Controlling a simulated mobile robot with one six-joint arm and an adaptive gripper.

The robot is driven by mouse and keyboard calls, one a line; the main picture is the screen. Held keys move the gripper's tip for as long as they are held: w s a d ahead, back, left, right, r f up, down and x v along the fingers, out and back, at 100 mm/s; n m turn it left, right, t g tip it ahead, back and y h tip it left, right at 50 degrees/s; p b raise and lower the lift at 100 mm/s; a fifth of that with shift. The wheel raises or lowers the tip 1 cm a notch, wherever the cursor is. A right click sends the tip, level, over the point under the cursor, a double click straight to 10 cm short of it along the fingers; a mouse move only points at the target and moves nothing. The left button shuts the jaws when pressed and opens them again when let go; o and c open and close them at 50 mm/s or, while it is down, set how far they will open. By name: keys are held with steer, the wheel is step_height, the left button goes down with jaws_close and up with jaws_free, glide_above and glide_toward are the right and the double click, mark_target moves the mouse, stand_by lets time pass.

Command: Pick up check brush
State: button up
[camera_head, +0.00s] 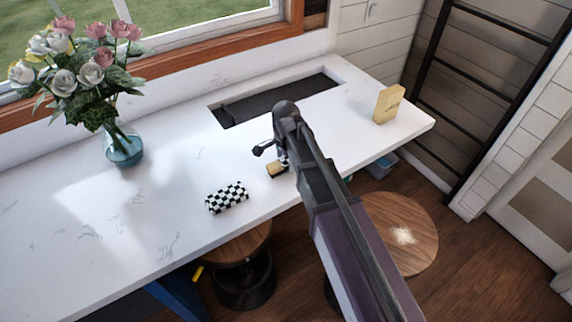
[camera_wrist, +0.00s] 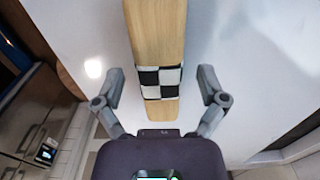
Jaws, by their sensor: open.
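The check brush has a pale wooden body with a black-and-white checked band. In the wrist view the check brush (camera_wrist: 158,40) runs from the top edge to just in front of my gripper (camera_wrist: 162,73). My gripper is open, with one finger on each side of the brush and a gap on both sides. In the head view my gripper (camera_head: 268,150) is over the counter, and only the wooden end and a bit of check of the brush (camera_head: 277,170) show beside it. The rest is hidden by my arm.
A checked block (camera_head: 227,198) lies on the white counter (camera_head: 180,215), left of my gripper. A blue vase of flowers (camera_head: 123,148) stands at left, a dark sink (camera_head: 265,98) lies behind, and a tan block (camera_head: 388,104) stands at right. Round stools (camera_head: 400,232) are below the front edge.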

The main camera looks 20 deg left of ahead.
steer(key=shift+c, duration=0.2)
steer(key=c, duration=1.2)
steer(key=shift+r, duration=0.15)
step_height(320, 180, up, 3)
steer(key=p, duration=0.3)
steer(key=shift+f, duration=0.2)
steer(key=s+d, duration=0.3)
steer(key=s, duration=0.1)
steer(key=s+d+r+p, duration=0.1)
steer(key=s+d, duration=0.2)
steer(key=s, duration=0.1)
steer(key=s+d+r+p, duration=0.1)
steer(key=s+d, duration=0.2)
steer(key=s, duration=0.2)
steer(key=shift+s+d, duration=0.1)
